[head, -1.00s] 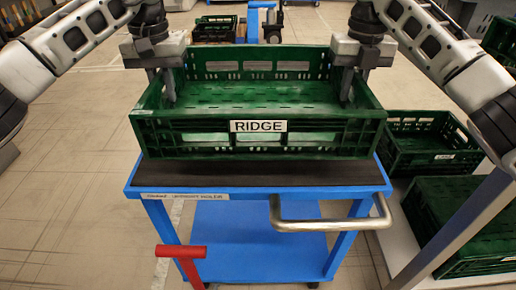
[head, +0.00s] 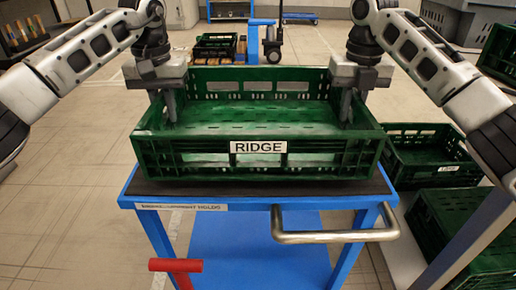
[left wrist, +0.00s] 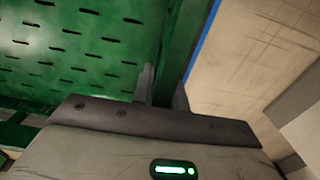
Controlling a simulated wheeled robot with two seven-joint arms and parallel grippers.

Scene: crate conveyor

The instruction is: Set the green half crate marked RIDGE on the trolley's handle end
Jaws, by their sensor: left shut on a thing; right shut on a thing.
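The green half crate marked RIDGE (head: 205,160) is over the near, handle end of the blue trolley (head: 230,203), its label facing me. It looks level and is empty. Its front wall is close to the trolley's near edge; I cannot tell whether its base touches the dark top (head: 385,186). My left gripper (head: 170,108) is shut on the crate's left side wall. My right gripper (head: 346,108) is shut on its right side wall. The left wrist view shows the left fingers (left wrist: 163,88) astride the green wall. The trolley's metal handle (head: 335,237) sticks out toward me.
More green crates (head: 428,160) stand at the right, beside a grey post. A red T-shaped part (head: 175,265) stands below the trolley's left front. Behind are a blue trolley (head: 252,45) and a dark crate with goods (head: 215,47). The floor at left is clear.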

